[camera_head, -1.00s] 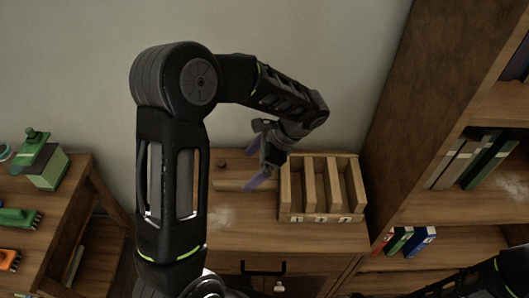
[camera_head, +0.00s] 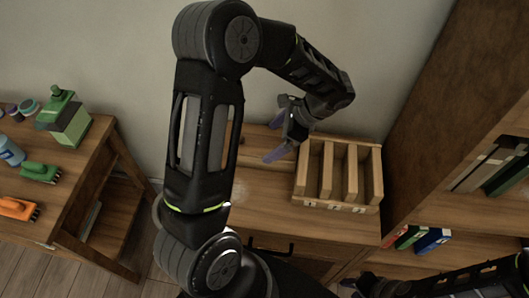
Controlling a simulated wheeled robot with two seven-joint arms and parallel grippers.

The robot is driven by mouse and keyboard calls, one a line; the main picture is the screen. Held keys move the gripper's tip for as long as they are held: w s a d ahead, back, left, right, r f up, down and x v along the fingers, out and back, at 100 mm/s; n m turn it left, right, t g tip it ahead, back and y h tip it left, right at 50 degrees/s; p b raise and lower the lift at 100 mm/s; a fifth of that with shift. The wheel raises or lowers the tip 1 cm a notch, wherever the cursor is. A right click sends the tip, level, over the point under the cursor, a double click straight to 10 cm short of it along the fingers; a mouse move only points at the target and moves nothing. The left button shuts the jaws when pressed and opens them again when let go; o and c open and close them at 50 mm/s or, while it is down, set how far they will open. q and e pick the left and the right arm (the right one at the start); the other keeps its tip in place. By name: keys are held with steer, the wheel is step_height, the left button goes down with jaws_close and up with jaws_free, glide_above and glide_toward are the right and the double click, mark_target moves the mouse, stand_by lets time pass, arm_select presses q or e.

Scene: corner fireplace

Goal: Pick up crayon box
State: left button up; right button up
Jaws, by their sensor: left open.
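No crayon box can be told for certain. A wooden box with open upright compartments and small labels on its front (camera_head: 309,204) stands on the wooden desk (camera_head: 262,205). My left gripper (camera_head: 273,141) is open and empty, above the desk just left of this box; it appears apart from it. Its purple fingers point left and down. A low wooden piece lies behind it, partly hidden by my left arm. My right arm enters at the lower right; its dark end (camera_head: 368,286) is partly cut off by the frame, and its jaws are unclear.
A side table (camera_head: 75,198) at left carries a green box-like object (camera_head: 68,122), a green brush-like item (camera_head: 40,173), an orange one (camera_head: 17,208) and a blue bottle (camera_head: 10,151). A tall bookshelf (camera_head: 440,110) stands close at right with books (camera_head: 432,240).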

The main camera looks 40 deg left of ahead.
mark_target(267, 146)
arm_select(q)
steer(key=p+x, duration=0.1)
steer(key=x, duration=0.4)
steer(key=shift+s+d+f+p, duration=0.1)
steer(key=shift+p, duration=0.25)
steer(key=shift+c, duration=0.4)
steer(key=c, duration=1.5)
